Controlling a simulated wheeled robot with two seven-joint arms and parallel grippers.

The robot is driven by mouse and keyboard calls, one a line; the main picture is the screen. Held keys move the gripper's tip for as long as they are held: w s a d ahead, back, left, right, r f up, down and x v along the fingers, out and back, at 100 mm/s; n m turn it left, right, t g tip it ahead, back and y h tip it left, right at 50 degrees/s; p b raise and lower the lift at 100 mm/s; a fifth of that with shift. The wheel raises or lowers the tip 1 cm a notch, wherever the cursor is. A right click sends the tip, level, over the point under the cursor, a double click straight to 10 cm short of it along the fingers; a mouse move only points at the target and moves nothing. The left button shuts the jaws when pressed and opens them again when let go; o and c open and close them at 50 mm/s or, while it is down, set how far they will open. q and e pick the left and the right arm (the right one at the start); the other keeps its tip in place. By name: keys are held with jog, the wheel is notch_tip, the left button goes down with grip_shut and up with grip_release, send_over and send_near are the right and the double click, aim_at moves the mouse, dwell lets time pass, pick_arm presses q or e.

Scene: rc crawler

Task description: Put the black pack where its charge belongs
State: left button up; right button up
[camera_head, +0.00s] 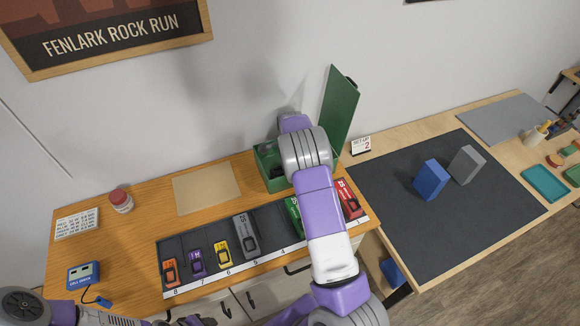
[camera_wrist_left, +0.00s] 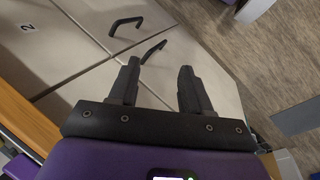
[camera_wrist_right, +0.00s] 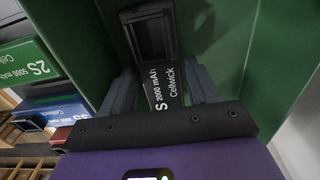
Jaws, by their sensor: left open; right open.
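The black pack (camera_wrist_right: 168,88), lettered "2000 mAh Cellwick", lies inside the green box (camera_wrist_right: 240,45) in the right wrist view. My right gripper (camera_wrist_right: 161,85) is open with its fingers on either side of the pack; I cannot tell whether they touch it. In the head view my right arm reaches over the green box (camera_head: 265,168), whose lid (camera_head: 340,106) stands open, and hides the gripper. A blue checker (camera_head: 83,275) with a small display and a cable sits at the desk's left. My left gripper (camera_wrist_left: 160,82) is open and empty, low by the cabinet doors.
A numbered dark rack (camera_head: 180,248) holds several coloured packs, including grey (camera_head: 246,236), yellow (camera_head: 222,253) and red (camera_head: 347,200). A small chart (camera_head: 76,223) and a red-lidded jar (camera_head: 121,200) stand at left. Blue (camera_head: 431,180) and grey (camera_head: 466,164) blocks stand on the dark mat (camera_head: 440,232).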

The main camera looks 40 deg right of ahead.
notch_tip(320, 180, up, 12)
jog(key=shift+r+p, duration=0.15)
jog(key=shift+p, duration=0.2)
dwell(0.5)
